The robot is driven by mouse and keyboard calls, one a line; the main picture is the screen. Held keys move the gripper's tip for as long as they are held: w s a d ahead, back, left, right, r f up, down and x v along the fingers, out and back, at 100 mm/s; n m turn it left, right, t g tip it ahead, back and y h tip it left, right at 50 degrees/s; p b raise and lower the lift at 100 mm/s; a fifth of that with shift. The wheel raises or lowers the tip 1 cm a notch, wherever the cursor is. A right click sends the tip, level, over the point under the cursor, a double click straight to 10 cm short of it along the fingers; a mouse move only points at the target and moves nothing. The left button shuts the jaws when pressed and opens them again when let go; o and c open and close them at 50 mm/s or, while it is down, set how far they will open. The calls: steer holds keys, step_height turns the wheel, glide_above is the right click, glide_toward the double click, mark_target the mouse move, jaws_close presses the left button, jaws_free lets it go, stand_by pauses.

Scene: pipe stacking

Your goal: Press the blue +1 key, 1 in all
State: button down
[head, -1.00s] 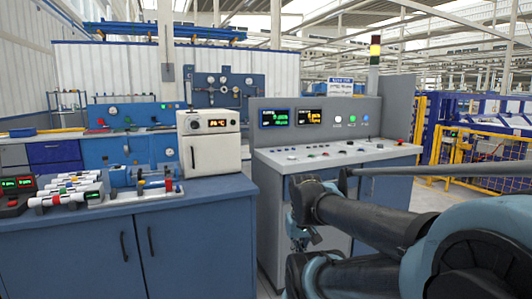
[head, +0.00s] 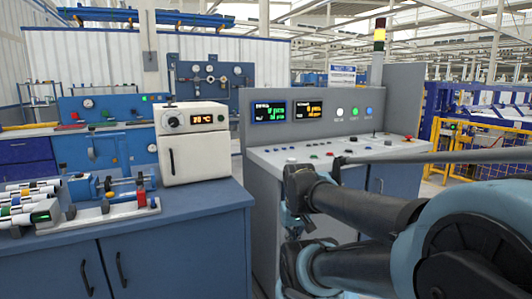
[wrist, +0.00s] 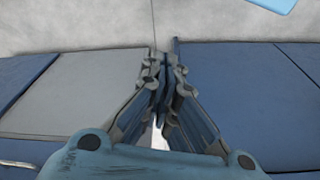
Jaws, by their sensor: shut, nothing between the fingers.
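The grey control console (head: 262,158) stands ahead, with several small keys and knobs along its sloped top. I cannot make out a +1 marking on any of them. A round blue light or button (head: 369,110) sits on its upright panel, right of a white one (head: 340,112) and a green one (head: 355,112). Its label is too small to read. My gripper (wrist: 164,75) is shut and empty in the wrist view, with grey and blue panels around it and pale floor beyond. My arm covers part of the console front in the head view.
A blue bench (head: 205,200) on the left carries a white oven-like box (head: 193,142) and a fixture with several pipes (head: 35,200). A narrow gap separates the bench from the console. Yellow fencing (head: 480,150) stands at the right. A signal tower (head: 379,35) rises behind the console.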

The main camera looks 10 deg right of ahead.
step_height(320, 180, up, 29)
steer(key=n+t, duration=0.7)
steer(key=n, duration=0.2)
glide_above(267, 151)
steer(key=w, duration=0.1)
steer(key=shift+a+f, duration=0.2)
steer(key=shift+a, duration=0.2)
steer(key=shift+f, duration=4.4)
